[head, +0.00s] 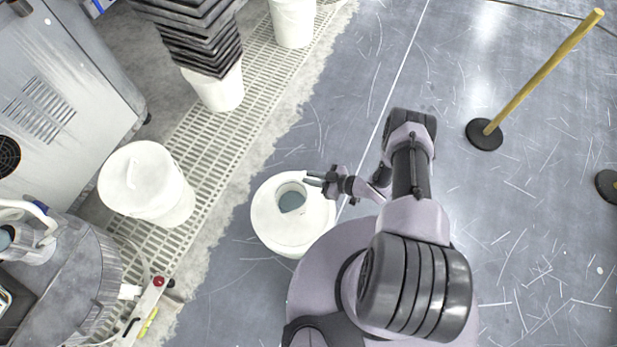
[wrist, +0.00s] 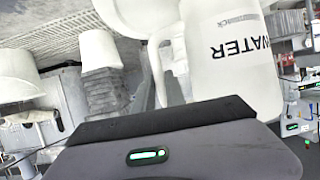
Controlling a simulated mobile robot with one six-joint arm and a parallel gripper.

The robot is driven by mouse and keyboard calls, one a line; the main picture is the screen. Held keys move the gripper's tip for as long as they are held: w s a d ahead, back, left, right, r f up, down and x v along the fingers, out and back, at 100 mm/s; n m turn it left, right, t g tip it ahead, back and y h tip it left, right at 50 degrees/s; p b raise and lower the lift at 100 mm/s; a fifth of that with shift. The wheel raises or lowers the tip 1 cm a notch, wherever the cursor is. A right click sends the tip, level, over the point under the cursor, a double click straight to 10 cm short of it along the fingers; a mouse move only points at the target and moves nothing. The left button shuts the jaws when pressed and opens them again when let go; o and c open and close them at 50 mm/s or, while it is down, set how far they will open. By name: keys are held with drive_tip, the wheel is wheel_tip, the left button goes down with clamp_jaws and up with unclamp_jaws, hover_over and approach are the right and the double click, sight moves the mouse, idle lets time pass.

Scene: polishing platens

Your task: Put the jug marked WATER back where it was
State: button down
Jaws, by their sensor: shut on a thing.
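The white jug marked WATER (wrist: 236,52) fills the upper right of the wrist view, its black lettering upside down there. In the head view I see the jug from above as a pale ring with a grey-blue inside (head: 291,201). My gripper (head: 314,180) is shut on the jug at its right side. In the wrist view the dark grey gripper body covers the bottom and hides the fingertips' contact. A white drum (head: 290,240) is under the jug in the head view. I cannot tell whether the jug touches it.
Another white jug (head: 27,238) with a blue-topped handle is at the far left beside a steel vessel (head: 62,270). White buckets (head: 165,195) stand on floor grating, one under a stack of black trays (head: 205,45). A yellow post (head: 545,70) stands right. The grey floor there is mostly clear.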

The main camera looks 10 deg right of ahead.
drive_tip(key=c, duration=1.4)
unclamp_jaws()
drive_tip(key=shift+f, duration=0.1)
